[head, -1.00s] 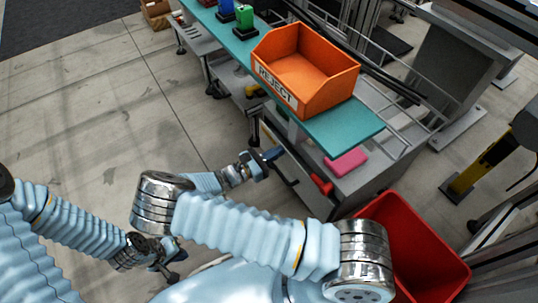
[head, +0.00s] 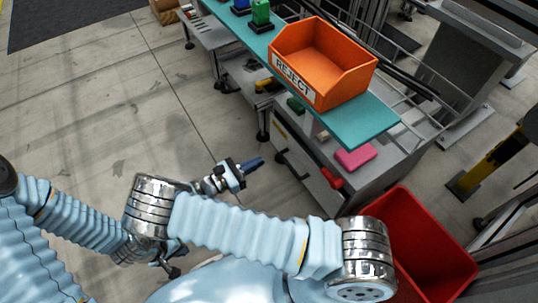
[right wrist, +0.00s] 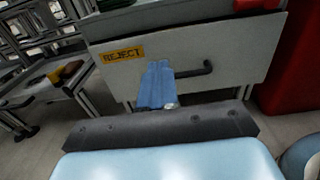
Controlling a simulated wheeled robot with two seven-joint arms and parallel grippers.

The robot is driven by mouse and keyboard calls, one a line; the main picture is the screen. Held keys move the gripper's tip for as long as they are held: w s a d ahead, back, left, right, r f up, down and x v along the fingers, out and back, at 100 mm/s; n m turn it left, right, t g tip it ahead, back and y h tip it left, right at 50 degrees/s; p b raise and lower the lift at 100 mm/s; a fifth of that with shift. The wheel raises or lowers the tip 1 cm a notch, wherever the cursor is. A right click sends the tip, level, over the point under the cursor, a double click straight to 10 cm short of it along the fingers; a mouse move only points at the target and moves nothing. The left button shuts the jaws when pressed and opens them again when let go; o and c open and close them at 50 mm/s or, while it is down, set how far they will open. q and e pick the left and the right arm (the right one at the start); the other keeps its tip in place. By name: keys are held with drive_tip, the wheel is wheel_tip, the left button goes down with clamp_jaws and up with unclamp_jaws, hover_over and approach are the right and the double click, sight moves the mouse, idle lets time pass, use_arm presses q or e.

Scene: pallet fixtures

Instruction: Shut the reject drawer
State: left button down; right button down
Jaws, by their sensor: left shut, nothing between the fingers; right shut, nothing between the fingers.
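The reject drawer (head: 308,172) stands under the teal bench, its inside visible from above behind the pale front, so it looks open. Its front also shows in the right wrist view (right wrist: 235,55), with a yellow REJECT label (right wrist: 123,54) and a dark bar handle (right wrist: 195,72). My right gripper (head: 254,164) is shut and empty, a little in front of the drawer front; its blue fingers also show in the right wrist view (right wrist: 157,84), covering part of the handle. Contact cannot be seen there. My left gripper (head: 176,270) is shut and empty, low over the floor, far from the drawer.
An orange REJECT bin (head: 325,62) sits on the teal bench (head: 365,122) above. A pink block (head: 355,157), a green one (head: 296,105) and a red object (head: 332,178) are at the drawer. A red bin (head: 425,235) stands to its right. Floor to the left is clear.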

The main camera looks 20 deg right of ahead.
drive_tip(key=a, duration=0.1)
drive_tip(key=b, duration=0.6)
approach(292, 140)
drive_tip(key=d, duration=0.4)
drive_tip(key=w+d, duration=0.1)
drive_tip(key=d, duration=0.1)
drive_tip(key=shift+d+f, duration=0.2)
drive_tip(key=shift+d, duration=0.1)
drive_tip(key=shift+d, duration=0.1)
drive_tip(key=shift+w+d+p, duration=0.2)
drive_tip(key=shift+d+p, duration=0.3)
drive_tip(key=shift+d, duration=0.75)
drive_tip(key=shift+d+r, duration=0.1)
